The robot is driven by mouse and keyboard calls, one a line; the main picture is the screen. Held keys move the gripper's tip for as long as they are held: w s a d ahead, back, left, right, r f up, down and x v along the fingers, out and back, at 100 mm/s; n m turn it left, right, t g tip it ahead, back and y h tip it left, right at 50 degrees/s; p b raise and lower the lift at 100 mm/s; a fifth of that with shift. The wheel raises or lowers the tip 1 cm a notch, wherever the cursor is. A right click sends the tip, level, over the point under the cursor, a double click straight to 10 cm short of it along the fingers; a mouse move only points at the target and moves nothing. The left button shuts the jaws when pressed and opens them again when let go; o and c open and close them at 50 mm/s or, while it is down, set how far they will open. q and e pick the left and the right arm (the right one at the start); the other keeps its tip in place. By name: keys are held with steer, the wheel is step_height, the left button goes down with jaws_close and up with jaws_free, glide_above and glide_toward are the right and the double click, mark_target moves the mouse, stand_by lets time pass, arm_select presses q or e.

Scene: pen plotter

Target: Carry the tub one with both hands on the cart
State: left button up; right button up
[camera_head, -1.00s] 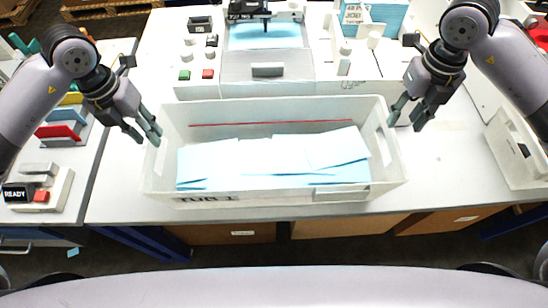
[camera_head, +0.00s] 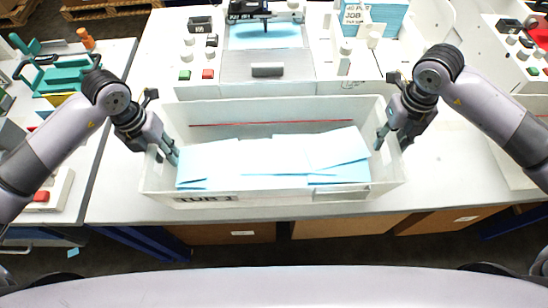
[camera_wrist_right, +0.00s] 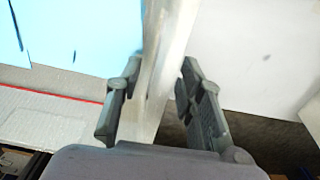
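The white tub labelled TUB 1 (camera_head: 275,198) sits on the white worktop in the head view, with light blue and white sheets (camera_head: 270,158) inside. My left gripper (camera_head: 166,156) is at the tub's left end wall, its fingers apart near the handle opening. My right gripper (camera_head: 384,140) is at the right end wall. In the right wrist view, the fingers of my right gripper (camera_wrist_right: 158,108) are apart on either side of the tub's wall (camera_wrist_right: 165,60), with gaps showing. The cart is not clearly identifiable.
A plotter (camera_head: 266,65) stands right behind the tub. A side table at left holds a green-handled tray (camera_head: 65,75) and a box with a red button (camera_head: 41,196). Another white machine (camera_head: 525,60) stands at far right. Bare worktop (camera_head: 440,165) lies right of the tub.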

arm_select(q)
steer(key=c, duration=0.5)
arm_select(e)
steer(key=c, duration=0.5)
arm_select(q)
jaws_close()
arm_select(e)
jaws_close()
arm_select(q)
steer(key=shift+r, duration=0.1)
arm_select(e)
steer(key=shift+a+r, duration=0.1)
